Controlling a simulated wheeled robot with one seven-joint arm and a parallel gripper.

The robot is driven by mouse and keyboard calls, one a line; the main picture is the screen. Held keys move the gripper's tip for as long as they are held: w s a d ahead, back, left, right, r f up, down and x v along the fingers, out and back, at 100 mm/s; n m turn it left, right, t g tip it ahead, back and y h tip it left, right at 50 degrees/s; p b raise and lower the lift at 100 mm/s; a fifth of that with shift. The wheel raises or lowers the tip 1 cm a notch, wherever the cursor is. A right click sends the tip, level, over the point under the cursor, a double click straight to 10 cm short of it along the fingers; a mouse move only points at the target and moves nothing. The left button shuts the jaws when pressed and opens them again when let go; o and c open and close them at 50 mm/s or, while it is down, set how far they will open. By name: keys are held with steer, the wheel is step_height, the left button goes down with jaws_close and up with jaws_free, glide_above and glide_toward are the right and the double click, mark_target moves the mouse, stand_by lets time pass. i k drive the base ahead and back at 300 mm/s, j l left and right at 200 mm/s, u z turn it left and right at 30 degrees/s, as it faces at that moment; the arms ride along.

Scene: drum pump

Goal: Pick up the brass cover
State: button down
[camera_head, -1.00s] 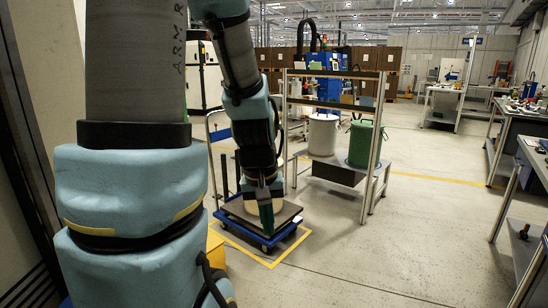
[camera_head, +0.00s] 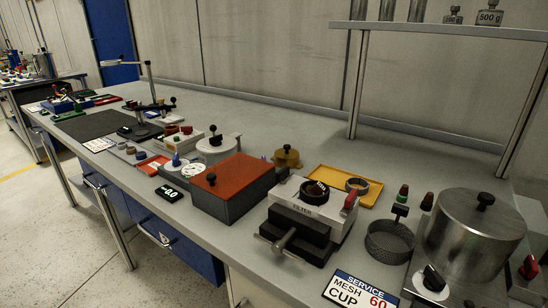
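A brass-coloured round cover with a dark knob on top (camera_head: 287,158) sits on the grey workbench (camera_head: 240,110), behind the red-topped box (camera_head: 231,177) and left of the yellow tray (camera_head: 336,179). Its lower front is partly hidden by the things before it. I take it to be the brass cover. My gripper is not in view now.
A white filter block with a dark vise (camera_head: 298,231) stands in front of the tray. A mesh cup (camera_head: 389,243) and a large steel pot (camera_head: 474,235) are at the right. A shelf post (camera_head: 367,80) rises at the back. The bench behind the cover is clear.

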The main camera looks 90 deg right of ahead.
mark_target(286, 156)
steer(key=i+l+z, duration=0.25)
steer(key=z, duration=0.25)
steer(key=i+l+z, duration=0.3)
steer(key=z, duration=0.15)
steer(key=i+z, duration=0.3)
steer(key=z, duration=0.2)
steer(key=i+z, duration=0.45)
steer(key=i+j+z, duration=0.1)
steer(key=i+z, duration=0.15)
steer(key=z, duration=0.25)
steer(key=i+j+z, duration=0.25)
steer(key=z, duration=0.2)
steer(key=i+j+z, duration=0.25)
steer(key=z, duration=0.25)
steer(key=j, duration=0.1)
